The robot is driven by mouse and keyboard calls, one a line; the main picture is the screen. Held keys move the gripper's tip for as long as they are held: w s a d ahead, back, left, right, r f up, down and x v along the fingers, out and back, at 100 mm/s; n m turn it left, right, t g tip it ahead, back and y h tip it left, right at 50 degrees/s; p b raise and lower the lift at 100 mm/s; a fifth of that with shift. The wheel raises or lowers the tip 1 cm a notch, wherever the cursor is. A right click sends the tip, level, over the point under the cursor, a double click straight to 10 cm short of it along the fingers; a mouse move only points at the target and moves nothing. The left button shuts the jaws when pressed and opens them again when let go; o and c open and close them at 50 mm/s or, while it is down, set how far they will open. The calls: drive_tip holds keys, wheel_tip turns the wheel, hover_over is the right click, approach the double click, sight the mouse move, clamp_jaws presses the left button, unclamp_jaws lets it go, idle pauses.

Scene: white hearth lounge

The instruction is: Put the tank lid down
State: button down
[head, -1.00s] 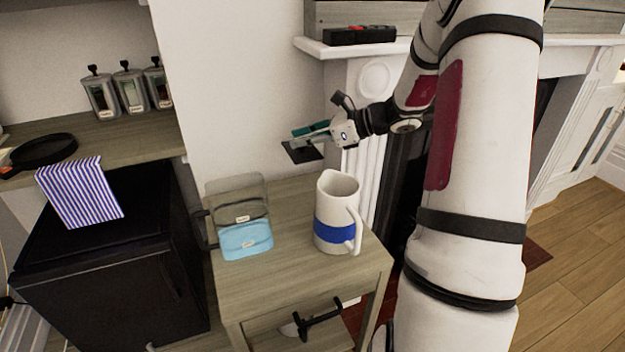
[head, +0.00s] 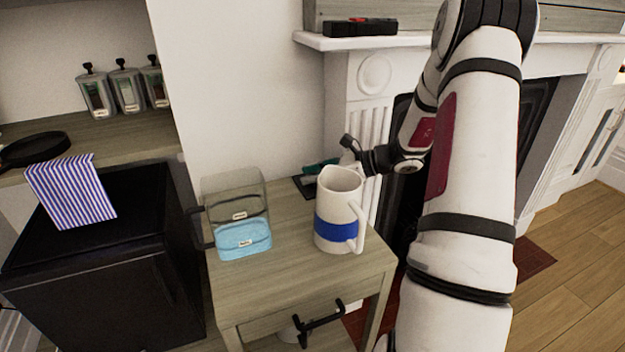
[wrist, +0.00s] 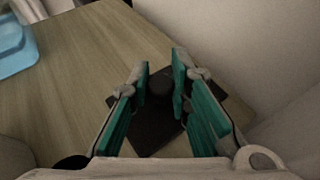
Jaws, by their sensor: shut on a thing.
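The tank lid (wrist: 155,118) is a flat dark plate with a round dark knob. My gripper (wrist: 160,85) is shut on the knob between its green finger pads in the wrist view. In the head view my gripper (head: 322,167) is low over the back right corner of the small wooden table, behind the jug, which partly hides it. The lid (head: 304,187) shows there as a dark edge at the table top; I cannot tell whether it touches. The clear tank (head: 238,220) with light blue water stands open at the table's left.
A white jug (head: 339,215) with a blue band stands close in front of my gripper. The wooden table (head: 275,285) is bare at its front. The wall and fireplace mantel (head: 375,42) are close behind.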

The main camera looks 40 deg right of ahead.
drive_tip(key=shift+f, duration=0.15)
drive_tip(key=c, duration=1.5)
unclamp_jaws()
drive_tip(key=shift+s+d+r, duration=0.2)
drive_tip(key=shift+s+r, duration=0.05)
drive_tip(key=p+v, duration=0.2)
drive_tip(key=v, duration=0.9)
drive_tip(key=shift+s+p, duration=0.15)
drive_tip(key=shift+p, duration=0.25)
